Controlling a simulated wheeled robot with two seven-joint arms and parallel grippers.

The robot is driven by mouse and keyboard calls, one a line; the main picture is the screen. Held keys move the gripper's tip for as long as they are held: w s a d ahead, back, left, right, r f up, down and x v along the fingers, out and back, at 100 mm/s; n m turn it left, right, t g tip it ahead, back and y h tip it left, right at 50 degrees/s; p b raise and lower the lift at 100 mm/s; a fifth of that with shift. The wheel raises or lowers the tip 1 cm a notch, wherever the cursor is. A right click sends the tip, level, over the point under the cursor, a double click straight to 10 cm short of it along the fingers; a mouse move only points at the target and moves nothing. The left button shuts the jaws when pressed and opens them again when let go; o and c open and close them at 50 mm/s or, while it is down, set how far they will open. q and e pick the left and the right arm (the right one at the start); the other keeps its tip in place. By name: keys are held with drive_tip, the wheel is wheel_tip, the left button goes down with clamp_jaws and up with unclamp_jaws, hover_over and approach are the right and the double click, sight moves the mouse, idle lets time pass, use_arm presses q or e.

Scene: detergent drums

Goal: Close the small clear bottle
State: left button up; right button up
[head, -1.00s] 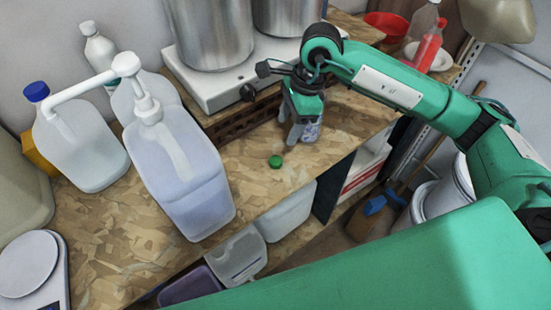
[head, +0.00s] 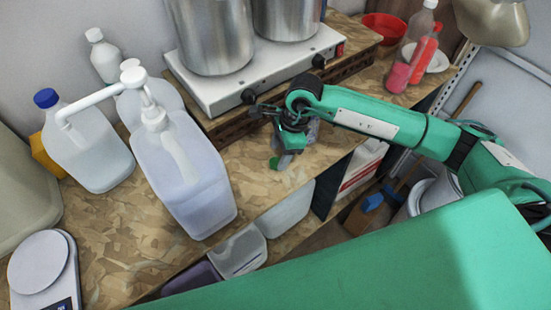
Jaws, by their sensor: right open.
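The small clear bottle (head: 314,131) stands on the chipboard shelf, mostly hidden behind my right gripper and wrist. A small green cap (head: 273,163) lies by the gripper's fingertips, partly covered. My right gripper (head: 284,160) points down at the cap and is open. I cannot tell whether its fingers touch the cap. My left gripper is not in view.
A large pump jug (head: 185,175) stands left of the gripper. A steel hot plate (head: 255,70) with two pots is behind it. A scale (head: 40,265) is at the left. The shelf's front edge (head: 262,215) is close, with tubs below.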

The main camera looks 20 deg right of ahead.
sight(275, 163)
drive_tip(key=shift+p+x, duration=0.4)
drive_tip(key=shift+x, duration=1.05)
drive_tip(key=c, duration=1)
